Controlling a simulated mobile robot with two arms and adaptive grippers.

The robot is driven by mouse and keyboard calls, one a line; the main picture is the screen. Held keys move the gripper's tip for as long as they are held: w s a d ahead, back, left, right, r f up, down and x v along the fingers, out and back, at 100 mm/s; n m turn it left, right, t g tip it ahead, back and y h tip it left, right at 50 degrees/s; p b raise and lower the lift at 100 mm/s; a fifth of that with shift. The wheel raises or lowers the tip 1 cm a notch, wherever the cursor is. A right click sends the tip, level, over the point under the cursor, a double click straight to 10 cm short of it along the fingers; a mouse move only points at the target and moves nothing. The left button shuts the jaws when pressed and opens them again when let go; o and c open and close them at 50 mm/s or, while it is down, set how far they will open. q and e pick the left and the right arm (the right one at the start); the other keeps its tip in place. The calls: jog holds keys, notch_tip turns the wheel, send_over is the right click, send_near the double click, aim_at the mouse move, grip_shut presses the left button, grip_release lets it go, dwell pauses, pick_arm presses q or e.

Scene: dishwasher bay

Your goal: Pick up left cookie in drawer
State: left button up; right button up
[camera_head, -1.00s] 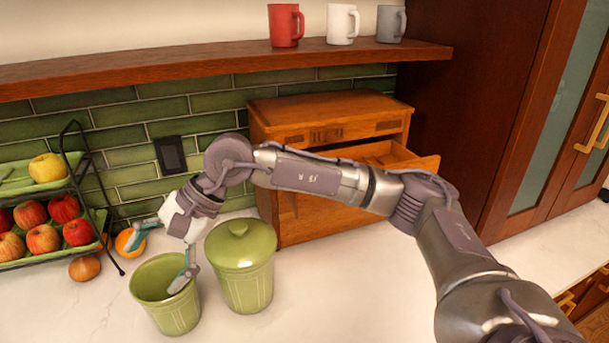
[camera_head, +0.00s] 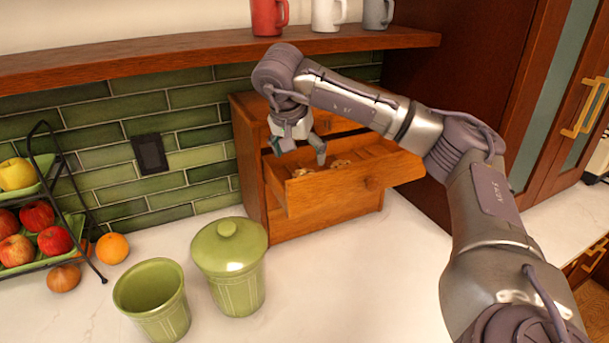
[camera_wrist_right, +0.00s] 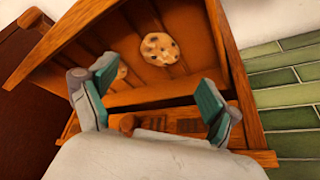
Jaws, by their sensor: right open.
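In the head view the wooden drawer (camera_head: 345,188) is pulled out of a small cabinet. My right gripper (camera_head: 298,153) is open and empty above the drawer's left part, near the left cookie. In the right wrist view the picture is turned round. The left cookie (camera_wrist_right: 159,48) shows whole, beyond and between the spread fingers of the right gripper (camera_wrist_right: 155,82). My left gripper is out of view.
A lidded green canister (camera_head: 230,265) and an open green pot (camera_head: 153,300) stand on the white counter in front of the cabinet. A shelf (camera_head: 200,62) with mugs runs above. A fruit rack (camera_head: 45,215) stands at the left. The counter right of the canister is clear.

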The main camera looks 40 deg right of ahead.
aim_at(304, 173)
jog(key=shift+d+f+p, duration=0.15)
jog(key=shift+f+p, duration=0.2)
jog(key=shift+f, duration=0.05)
jog(key=p+x, duration=0.1)
jog(key=x, duration=0.4)
jog(key=shift+s+p, duration=0.1)
jog(key=shift+p, duration=0.3)
jog(key=shift+r, duration=0.1)
jog(key=shift+c, duration=1.2)
jog(key=c, duration=0.5)
